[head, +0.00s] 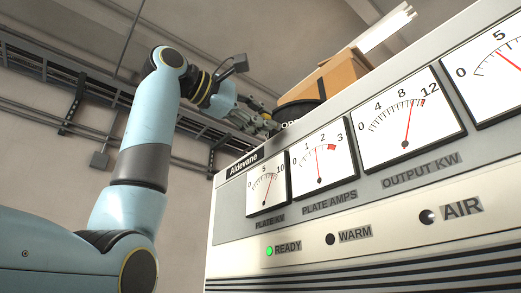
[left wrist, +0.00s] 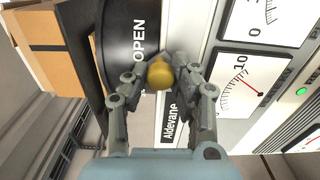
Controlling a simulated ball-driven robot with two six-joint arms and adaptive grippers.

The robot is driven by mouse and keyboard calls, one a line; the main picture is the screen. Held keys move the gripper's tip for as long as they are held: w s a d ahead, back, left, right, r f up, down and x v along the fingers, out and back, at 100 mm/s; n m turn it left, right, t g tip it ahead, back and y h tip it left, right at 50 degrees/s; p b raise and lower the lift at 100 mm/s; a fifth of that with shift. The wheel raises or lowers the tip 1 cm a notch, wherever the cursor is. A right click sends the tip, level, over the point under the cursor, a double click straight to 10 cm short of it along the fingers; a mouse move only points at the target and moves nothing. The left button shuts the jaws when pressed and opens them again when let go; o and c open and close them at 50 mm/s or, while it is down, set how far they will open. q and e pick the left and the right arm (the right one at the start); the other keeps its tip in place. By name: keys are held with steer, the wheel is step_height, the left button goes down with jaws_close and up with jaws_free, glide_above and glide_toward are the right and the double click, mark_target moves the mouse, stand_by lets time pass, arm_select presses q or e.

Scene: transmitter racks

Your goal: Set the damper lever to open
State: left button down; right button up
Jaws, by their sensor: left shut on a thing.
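My left gripper (head: 262,120) reaches up to the top left corner of the cabinet in the head view. In the left wrist view its two fingers close on a yellow-brown ball knob (left wrist: 160,75), which looks like the damper lever's grip. The lever's arm is hidden behind the knob and fingers. Just behind is a black round duct collar (left wrist: 122,30) with the white word OPEN on it. The knob is close to the end of that word; other markings are covered by the fingers. The collar also shows in the head view (head: 298,107), partly hidden. My right gripper is in neither view.
The grey Aldevane cabinet (head: 236,190) fills the right of the head view, with several white meters and a lit green READY lamp (head: 269,251). A cardboard box (head: 340,72) sits on top, beside the collar. A cable tray (head: 95,88) runs along the wall behind my arm.

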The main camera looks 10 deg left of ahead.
arm_select(q)
steer(key=c, duration=1.1)
jaws_free()
steer(key=shift+o, duration=0.2)
steer(key=v, duration=1.2)
steer(key=shift+f, duration=0.1)
